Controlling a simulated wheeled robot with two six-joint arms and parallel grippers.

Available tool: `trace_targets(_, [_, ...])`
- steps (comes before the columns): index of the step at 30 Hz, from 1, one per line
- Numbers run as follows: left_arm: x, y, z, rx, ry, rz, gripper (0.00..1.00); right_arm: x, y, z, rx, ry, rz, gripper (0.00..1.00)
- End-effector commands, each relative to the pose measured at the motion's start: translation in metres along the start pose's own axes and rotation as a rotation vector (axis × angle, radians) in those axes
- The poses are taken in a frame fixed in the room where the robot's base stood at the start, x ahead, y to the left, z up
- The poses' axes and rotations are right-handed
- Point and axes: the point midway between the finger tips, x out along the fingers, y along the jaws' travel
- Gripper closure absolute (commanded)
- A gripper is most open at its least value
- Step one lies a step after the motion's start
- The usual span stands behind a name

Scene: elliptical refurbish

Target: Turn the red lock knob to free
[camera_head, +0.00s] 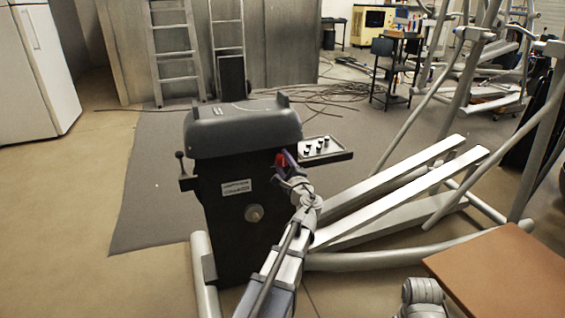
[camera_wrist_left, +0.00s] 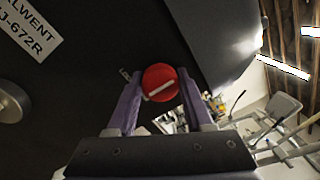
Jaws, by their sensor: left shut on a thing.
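The red lock knob (camera_head: 281,160) is on the side of the dark machine housing (camera_head: 228,215), near its upper right edge. In the left wrist view the knob (camera_wrist_left: 160,80) is a round red disc with a pale bar across it, slightly tilted. My left gripper (camera_head: 287,166) reaches up to the housing and is shut on the knob. In the wrist view its two purple-grey fingers (camera_wrist_left: 158,95) lie on either side of the knob. The knob's base is hidden.
A small tray with black knobs (camera_head: 325,150) sticks out right of the housing. A lever (camera_head: 182,170) stands out on its left. Pale foot rails (camera_head: 400,195) run to the right. A brown tabletop (camera_head: 505,275) is at lower right. The grey mat (camera_head: 150,190) at left is clear.

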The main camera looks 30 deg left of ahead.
Motion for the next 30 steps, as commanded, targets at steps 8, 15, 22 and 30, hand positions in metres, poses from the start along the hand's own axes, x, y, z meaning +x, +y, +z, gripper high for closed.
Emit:
trace_targets(8, [0.000, -0.001, -0.001, 0.004, 0.002, -0.002, 1.00, 0.000, 0.000, 0.000, 0.000, 0.000, 0.000, 0.50])
trace_targets(15, [0.000, -0.001, -0.001, 0.002, 0.001, -0.001, 0.25, 0.000, 0.000, 0.000, 0.000, 0.000, 0.000, 0.50])
trace_targets(22, [0.000, 0.000, 0.000, 0.001, 0.001, -0.001, 0.20, 0.000, 0.000, 0.000, 0.000, 0.000, 0.000, 0.50])
trace_targets(30, [-0.027, 0.001, 0.001, 0.000, 0.003, -0.002, 0.20, 0.003, 0.000, 0.000, 0.001, 0.000, 0.000, 0.50])
